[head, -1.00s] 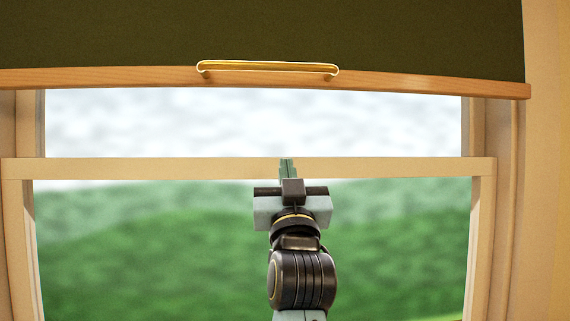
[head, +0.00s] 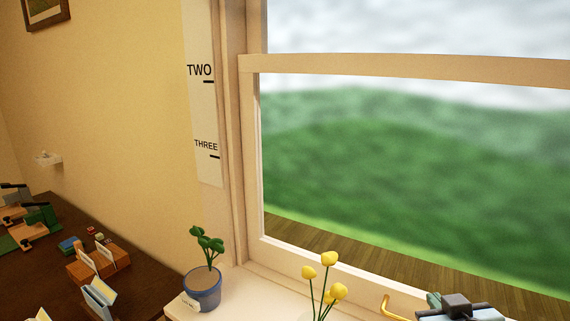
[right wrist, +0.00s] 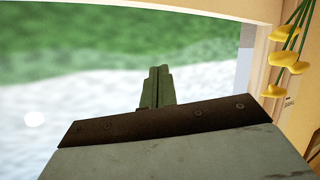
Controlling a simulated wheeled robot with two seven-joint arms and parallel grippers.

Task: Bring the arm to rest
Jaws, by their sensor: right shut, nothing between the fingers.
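My right gripper (head: 434,299) shows at the bottom right edge of the head view, in front of the lower part of the window. Only its top part is in the picture; most of the arm is cut off. In the right wrist view its two green fingers (right wrist: 158,86) are pressed together with nothing between them. Past them that view shows the blurred landscape through the window. My left gripper is in neither view.
Yellow flowers (head: 325,276) stand left of the gripper, near a brass handle (head: 394,309) low on the window. A blue pot (head: 203,291) with a green plant sits on the sill (head: 243,296). A dark desk (head: 128,289) with several small items is at the left.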

